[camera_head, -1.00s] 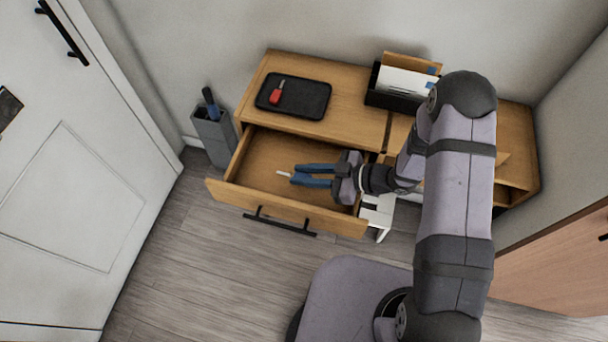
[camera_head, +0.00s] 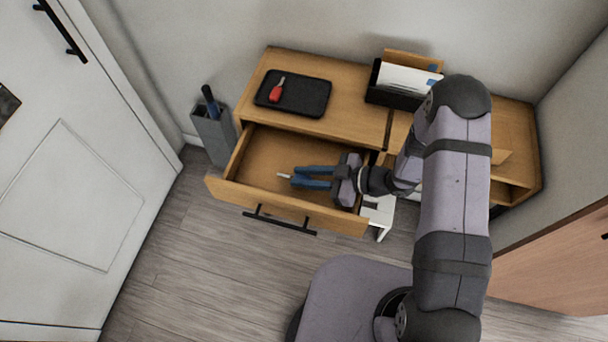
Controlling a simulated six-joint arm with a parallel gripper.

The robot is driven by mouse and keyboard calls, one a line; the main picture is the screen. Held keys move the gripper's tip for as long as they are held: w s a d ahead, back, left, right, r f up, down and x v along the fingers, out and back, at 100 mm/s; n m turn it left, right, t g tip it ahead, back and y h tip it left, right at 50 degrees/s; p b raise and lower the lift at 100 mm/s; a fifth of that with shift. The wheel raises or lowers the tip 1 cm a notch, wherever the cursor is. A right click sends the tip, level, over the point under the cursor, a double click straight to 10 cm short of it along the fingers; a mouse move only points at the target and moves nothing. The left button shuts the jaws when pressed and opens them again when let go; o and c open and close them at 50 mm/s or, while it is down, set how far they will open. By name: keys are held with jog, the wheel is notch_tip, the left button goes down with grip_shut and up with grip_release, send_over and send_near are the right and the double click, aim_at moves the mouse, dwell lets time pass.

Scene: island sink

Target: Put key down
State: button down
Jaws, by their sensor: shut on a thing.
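My gripper (camera_head: 294,176) is inside the open wooden drawer (camera_head: 262,162), over its right half, with its blue fingers pointing left. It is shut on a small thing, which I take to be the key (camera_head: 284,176). Only a pale, silvery tip of it sticks out past the fingertips; the rest is hidden between the fingers. I cannot tell whether it touches the drawer floor. A second key with a red head (camera_head: 276,95) lies on the black tray (camera_head: 312,98) on top of the cabinet.
The drawer front with its black handle (camera_head: 280,219) stands out over the floor. A letter holder (camera_head: 395,98) stands on the cabinet top (camera_head: 345,122) at the right. A grey umbrella stand (camera_head: 212,137) is left of the drawer. The drawer's left part is clear.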

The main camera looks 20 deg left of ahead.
jog(key=c, duration=1.5)
grip_release()
jog(key=shift+c, duration=0.2)
jog(key=shift+r+p, duration=0.4)
jog(key=shift+r, duration=0.15)
jog(key=shift+d+r, duration=0.15)
jog(key=shift+r, duration=0.1)
jog(key=b+v, duration=0.1)
jog(key=v, duration=1)
jog(key=shift+d, duration=0.35)
